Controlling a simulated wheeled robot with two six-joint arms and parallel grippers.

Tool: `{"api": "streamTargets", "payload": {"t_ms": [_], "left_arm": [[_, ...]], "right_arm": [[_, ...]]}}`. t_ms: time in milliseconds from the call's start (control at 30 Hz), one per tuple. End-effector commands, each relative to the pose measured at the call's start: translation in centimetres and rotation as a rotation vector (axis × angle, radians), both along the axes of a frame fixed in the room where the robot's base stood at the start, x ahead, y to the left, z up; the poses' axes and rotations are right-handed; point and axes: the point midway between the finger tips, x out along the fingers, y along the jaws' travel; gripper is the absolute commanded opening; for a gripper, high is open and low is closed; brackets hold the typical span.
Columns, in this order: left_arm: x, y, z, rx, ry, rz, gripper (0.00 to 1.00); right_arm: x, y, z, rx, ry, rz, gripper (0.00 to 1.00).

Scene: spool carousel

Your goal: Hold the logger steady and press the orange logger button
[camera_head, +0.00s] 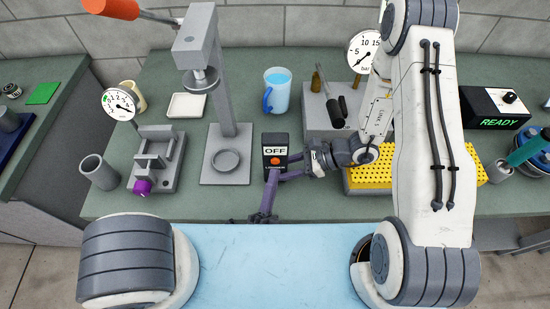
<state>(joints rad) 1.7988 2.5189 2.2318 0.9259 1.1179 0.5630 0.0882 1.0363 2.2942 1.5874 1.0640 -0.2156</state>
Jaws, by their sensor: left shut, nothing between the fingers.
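The logger is a small black box (267,141) standing on the green bench, with a display reading OFF. Its orange button (276,161) is on the face below the display and shows in part. My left gripper (272,174) reaches up from the near edge, shut and empty, its tips just below the button; whether they touch the logger I cannot tell. My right gripper (287,168) comes in from the right, its fingers at the logger's right and near side. Whether they are clamped on the logger is not clear.
A grey press (223,110) stands left of the logger. A blue mug (277,90) is behind it, and a grey block (318,119) with tools stands behind right. A yellow perforated tray (400,180) lies right, partly behind my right arm. A black READY box (492,106) is far right.

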Motion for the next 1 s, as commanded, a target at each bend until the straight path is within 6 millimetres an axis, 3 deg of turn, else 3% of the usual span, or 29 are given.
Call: {"api": "streamTargets", "payload": {"t_ms": [1000], "left_arm": [[1.0,0.0,0.0,0.000,0.000,0.000,0.00]], "right_arm": [[0.0,0.0,0.0,0.000,0.000,0.000,0.09]]}}
